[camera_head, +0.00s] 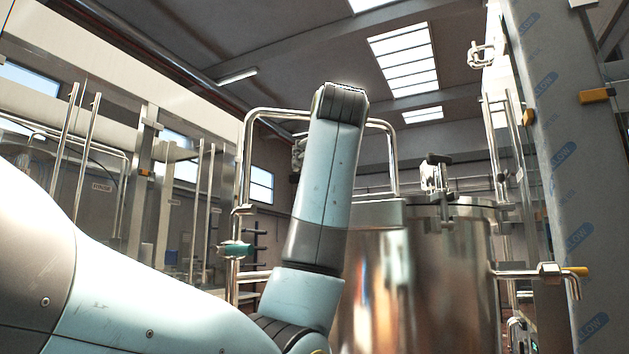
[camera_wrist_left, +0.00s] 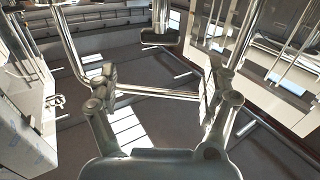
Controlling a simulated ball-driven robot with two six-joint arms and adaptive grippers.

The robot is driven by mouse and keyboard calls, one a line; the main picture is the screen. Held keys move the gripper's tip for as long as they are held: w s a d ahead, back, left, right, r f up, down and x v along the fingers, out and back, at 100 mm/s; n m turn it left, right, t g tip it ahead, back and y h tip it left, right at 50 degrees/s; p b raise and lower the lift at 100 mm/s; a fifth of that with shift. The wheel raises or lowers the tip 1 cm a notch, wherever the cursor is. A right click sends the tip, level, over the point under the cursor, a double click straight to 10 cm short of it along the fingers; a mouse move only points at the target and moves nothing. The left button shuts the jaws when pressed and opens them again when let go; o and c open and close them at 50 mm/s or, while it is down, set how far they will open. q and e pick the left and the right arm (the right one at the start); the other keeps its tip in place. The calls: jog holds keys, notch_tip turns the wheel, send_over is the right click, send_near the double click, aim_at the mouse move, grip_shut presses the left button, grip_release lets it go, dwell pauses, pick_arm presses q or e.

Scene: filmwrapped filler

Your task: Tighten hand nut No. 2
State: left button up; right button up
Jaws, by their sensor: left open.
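My left gripper (camera_wrist_left: 162,80) is open in the left wrist view, with its two fingers spread wide. A bent steel rail (camera_wrist_left: 155,92) crosses the picture between the fingers; I cannot tell how far off it is, and I see no grip on it. In the head view my left arm rises in front of a steel tank (camera_head: 445,255) and covers part of it. A metal clamp-like fitting (camera_head: 433,176) stands on the tank's lid, to the right of my arm. I cannot make out which part is hand nut No. 2. My right gripper is not in view.
The bent steel rail (camera_head: 250,140) also shows behind my arm in the head view. A pipe with a yellow-ended handle (camera_head: 575,271) sticks out right of the tank. A film-wrapped column (camera_head: 565,160) stands at the right edge. Steel posts (camera_head: 85,150) stand at left.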

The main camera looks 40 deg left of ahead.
pick_arm(q)
jog(key=p+x, duration=0.2)
jog(key=x, duration=0.8)
jog(key=shift+r, duration=0.2)
jog(key=shift+w+a+p, duration=0.2)
jog(key=shift+p, duration=0.15)
jog(key=shift+w+a, duration=0.1)
jog(key=shift+a, duration=0.05)
jog(key=c, duration=1.2)
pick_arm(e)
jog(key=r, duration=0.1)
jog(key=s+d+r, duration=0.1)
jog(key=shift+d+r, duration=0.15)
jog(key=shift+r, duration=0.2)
